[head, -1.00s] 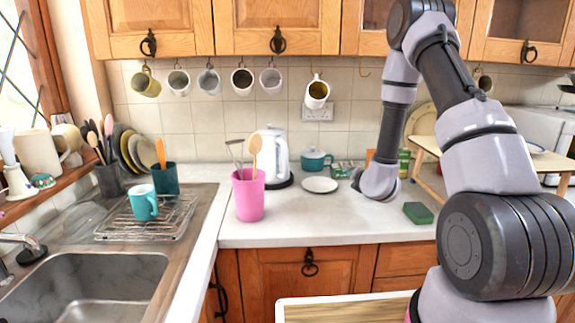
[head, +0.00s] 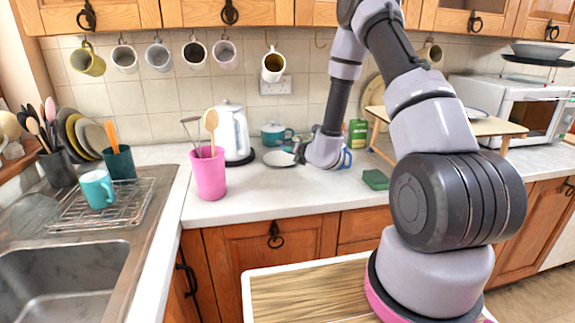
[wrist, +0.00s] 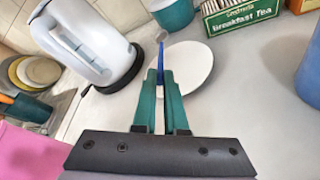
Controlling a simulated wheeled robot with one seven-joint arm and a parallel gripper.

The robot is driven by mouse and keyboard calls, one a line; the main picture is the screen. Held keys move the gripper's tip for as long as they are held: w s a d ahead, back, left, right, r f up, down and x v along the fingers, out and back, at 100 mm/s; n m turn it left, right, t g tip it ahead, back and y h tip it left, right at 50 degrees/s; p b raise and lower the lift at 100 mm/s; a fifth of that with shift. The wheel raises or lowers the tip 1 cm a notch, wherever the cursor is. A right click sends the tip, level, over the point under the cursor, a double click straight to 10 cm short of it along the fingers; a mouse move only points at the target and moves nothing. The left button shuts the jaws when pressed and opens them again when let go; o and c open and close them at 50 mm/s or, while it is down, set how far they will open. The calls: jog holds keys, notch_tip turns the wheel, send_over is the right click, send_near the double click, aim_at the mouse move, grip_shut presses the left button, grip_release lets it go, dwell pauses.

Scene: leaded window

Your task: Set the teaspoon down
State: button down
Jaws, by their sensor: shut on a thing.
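The teaspoon (wrist: 161,57) has a blue handle and a small bowl. My gripper (wrist: 160,76) has teal fingers shut on its handle in the wrist view. The spoon points away from me, over the left part of the white plate (wrist: 192,66) in that view. I cannot tell whether it touches the plate. In the head view my gripper (head: 299,152) is at the right edge of the plate (head: 277,159), and the spoon is too small to make out.
The white kettle (wrist: 88,42) stands close left of the plate. A teal pot (wrist: 172,12) and a Breakfast Tea box (wrist: 240,13) are behind. A blue object (wrist: 311,72) is at the right. A pink utensil pot (head: 209,175) and a green sponge (head: 375,179) flank the free counter front.

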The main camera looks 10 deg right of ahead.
aim_at(290, 172)
jog(key=shift+f, duration=2.75)
jog(key=shift+f, duration=0.15)
jog(key=c, duration=1)
grip_release()
jog(key=shift+d, duration=0.1)
